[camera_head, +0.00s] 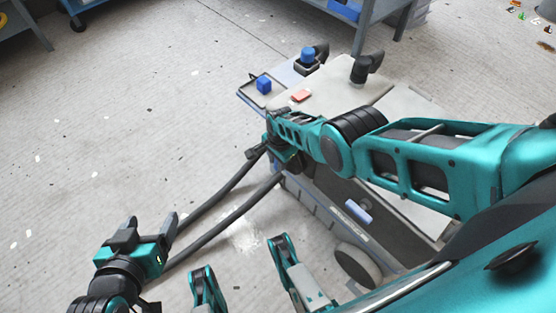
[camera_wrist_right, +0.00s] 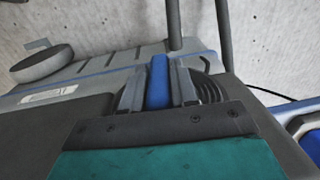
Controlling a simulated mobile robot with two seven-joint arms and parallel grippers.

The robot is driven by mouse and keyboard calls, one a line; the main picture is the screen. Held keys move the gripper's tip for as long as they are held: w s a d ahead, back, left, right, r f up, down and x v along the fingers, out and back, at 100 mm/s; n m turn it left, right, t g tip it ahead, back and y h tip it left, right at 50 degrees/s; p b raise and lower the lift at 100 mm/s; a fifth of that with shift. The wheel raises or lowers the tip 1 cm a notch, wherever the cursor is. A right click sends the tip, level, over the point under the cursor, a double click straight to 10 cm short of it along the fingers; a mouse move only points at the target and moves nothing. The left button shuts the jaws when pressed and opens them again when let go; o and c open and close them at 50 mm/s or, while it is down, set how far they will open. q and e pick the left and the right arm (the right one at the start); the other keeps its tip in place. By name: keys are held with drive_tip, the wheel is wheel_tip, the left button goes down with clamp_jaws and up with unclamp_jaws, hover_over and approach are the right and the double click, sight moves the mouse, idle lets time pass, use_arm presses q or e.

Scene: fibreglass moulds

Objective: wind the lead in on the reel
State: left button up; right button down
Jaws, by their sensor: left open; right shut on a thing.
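My right gripper (camera_head: 283,152) is at the near left side of a grey wheeled machine (camera_head: 410,100). In the right wrist view my right gripper (camera_wrist_right: 158,88) is shut on an upright blue piece (camera_wrist_right: 158,75), which looks like a handle or grip. Dark ribbed coils (camera_wrist_right: 208,86), apparently the reel with the lead on it, show just right of the fingers, partly hidden by the gripper. A thin black line (camera_wrist_right: 270,93), perhaps the lead, runs off to the right. My left gripper (camera_head: 150,228) is open and empty above the floor, beside two dark tubes (camera_head: 222,230).
The tubes reach from the machine toward the lower left. A wheel (camera_head: 355,264) is at its near side. On top are a blue cube (camera_head: 264,85), a blue-capped knob (camera_head: 307,56) and a pinkish block (camera_head: 300,96). Tables stand behind. The left floor is mostly clear.

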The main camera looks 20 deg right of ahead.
drive_tip(key=shift+s, duration=0.1)
idle(0.4)
drive_tip(key=c, duration=1)
unclamp_jaws()
drive_tip(key=shift+o, duration=0.2)
drive_tip(key=shift+r+p, duration=0.6)
drive_tip(key=shift+p, duration=0.05)
wheel_tip(320, 180, up, 6)
drive_tip(key=p, duration=0.6)
drive_tip(key=shift+s+d+f, duration=0.1)
drive_tip(key=shift+s, duration=0.05)
drive_tip(key=r+p, duration=0.5)
drive_tip(key=shift+s, duration=0.2)
drive_tip(key=shift+r+p, duration=0.45)
drive_tip(key=shift+p, duration=0.15)
use_arm(q)
wheel_tip(320, 180, up, 10)
drive_tip(key=a, duration=0.2)
drive_tip(key=shift+s+y, duration=0.4)
drive_tip(key=shift+s, duration=0.05)
use_arm(e)
drive_tip(key=shift+d, duration=0.1)
